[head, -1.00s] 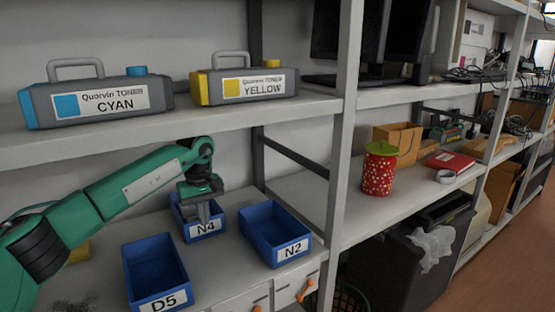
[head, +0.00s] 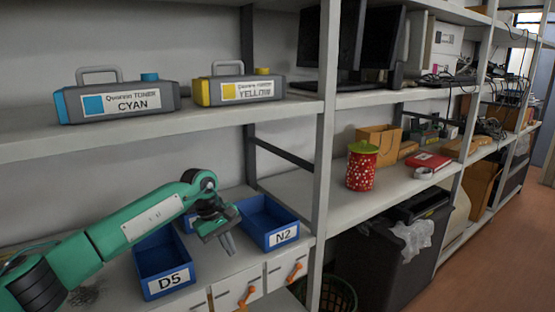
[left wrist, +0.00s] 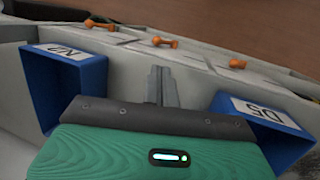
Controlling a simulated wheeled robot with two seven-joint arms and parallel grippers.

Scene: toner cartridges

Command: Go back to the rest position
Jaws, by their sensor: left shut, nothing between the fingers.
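My left gripper (head: 229,243) is shut and empty. It hangs over the lower shelf, between the blue bin D5 (head: 165,262) and the blue bin N2 (head: 268,222). In the left wrist view its closed fingers (left wrist: 157,86) stand between bin N2 (left wrist: 68,88) on the left and bin D5 (left wrist: 262,125) on the right, with nothing between them. The blue bin N4 (head: 188,221) is mostly hidden behind my left arm. My right gripper is out of view.
A cyan toner (head: 118,98) and a yellow toner (head: 238,89) stand on the upper shelf (head: 200,119). A shelf post (head: 325,150) rises right of the bins. Drawers with orange handles (head: 240,290) are below. A red spotted canister (head: 361,168) stands further right.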

